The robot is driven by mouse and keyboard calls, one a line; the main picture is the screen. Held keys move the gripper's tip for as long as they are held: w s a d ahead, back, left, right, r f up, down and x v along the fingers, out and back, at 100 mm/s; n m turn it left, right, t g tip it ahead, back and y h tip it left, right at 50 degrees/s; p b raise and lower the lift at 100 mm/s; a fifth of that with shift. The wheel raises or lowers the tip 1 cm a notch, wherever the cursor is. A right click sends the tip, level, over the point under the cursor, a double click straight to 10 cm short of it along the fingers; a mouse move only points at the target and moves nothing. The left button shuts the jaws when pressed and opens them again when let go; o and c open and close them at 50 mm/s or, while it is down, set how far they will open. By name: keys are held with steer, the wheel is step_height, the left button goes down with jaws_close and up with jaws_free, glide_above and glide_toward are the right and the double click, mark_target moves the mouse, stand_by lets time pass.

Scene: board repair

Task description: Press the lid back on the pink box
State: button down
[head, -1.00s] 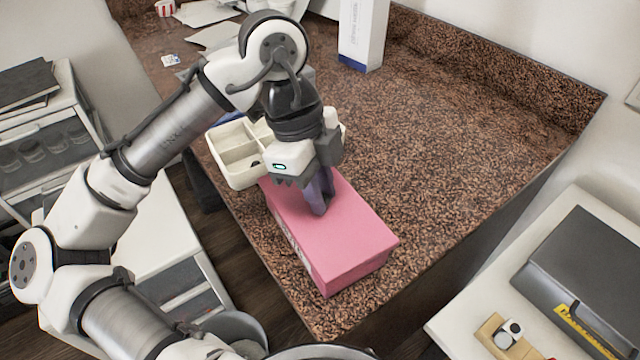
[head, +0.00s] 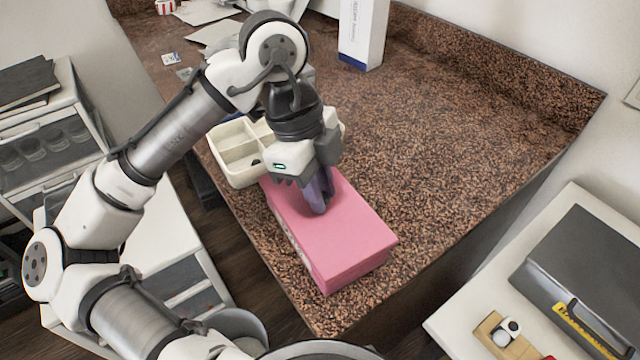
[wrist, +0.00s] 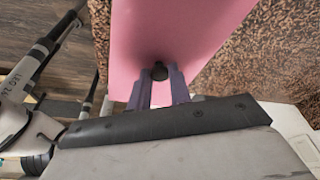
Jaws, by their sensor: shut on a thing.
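The pink box (head: 350,272) stands near the counter's front edge, and its pink lid (head: 345,225) lies over its top. In the wrist view the lid (wrist: 180,30) fills the upper middle, with a dark round knob (wrist: 159,71) on it. My gripper (head: 319,207) points down onto the lid's far half. In the wrist view my gripper's purple fingers (wrist: 161,80) stand on both sides of the knob and are shut on it. The lid's far end is partly hidden by my gripper. I cannot tell whether the lid is fully seated all round.
A cream divided tray (head: 236,160) stands just behind the box. A white and blue carton (head: 362,35) and papers (head: 212,35) are at the back. The speckled counter (head: 450,130) is clear to the right. A dark grey case (head: 585,265) sits on a separate white surface.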

steer(key=shift+f+b, duration=0.5)
steer(key=shift+f, duration=0.4)
stand_by(0.4)
steer(key=c, duration=0.7)
jaws_free()
steer(key=shift+r, duration=0.15)
steer(key=shift+r+p, duration=3.45)
steer(key=shift+p, duration=0.15)
